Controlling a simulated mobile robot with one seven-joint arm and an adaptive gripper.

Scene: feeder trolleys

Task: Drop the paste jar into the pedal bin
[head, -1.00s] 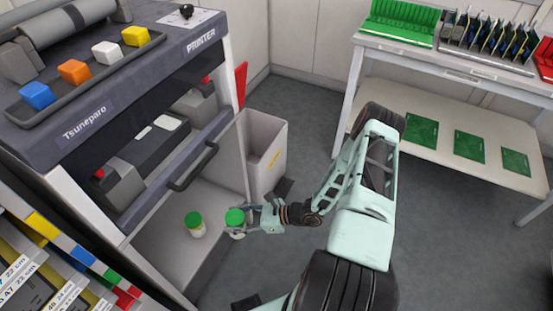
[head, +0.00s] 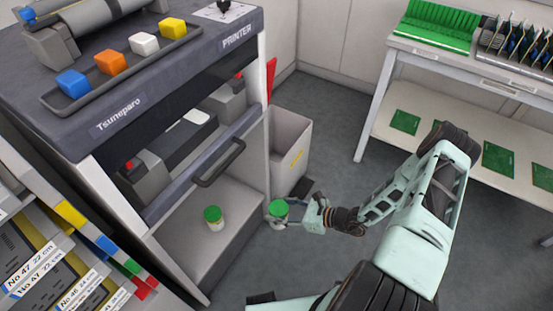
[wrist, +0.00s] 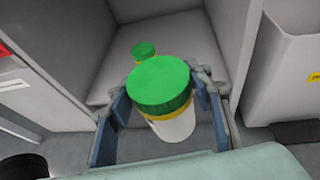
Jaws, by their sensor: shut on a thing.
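My gripper (head: 290,214) is shut on a white paste jar (head: 278,211) with a green lid. The jar is held upright, just outside the open front of the printer's lower bay. In the wrist view the held jar (wrist: 170,95) sits between the two fingers, with a yellow band under its lid. The pedal bin (head: 289,152) is a tall grey box right of the printer, with a yellow mark on its side. Its open top faces up and its inside floor is hidden. The bin also shows at the right of the wrist view (wrist: 285,85), apart from the jar.
A second green-lidded jar (head: 213,217) stands on the lower bay floor of the printer (head: 140,100). The bay's side wall stands between it and the bin. A label rack (head: 60,250) is at lower left. A table (head: 480,68) stands right, with open floor before it.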

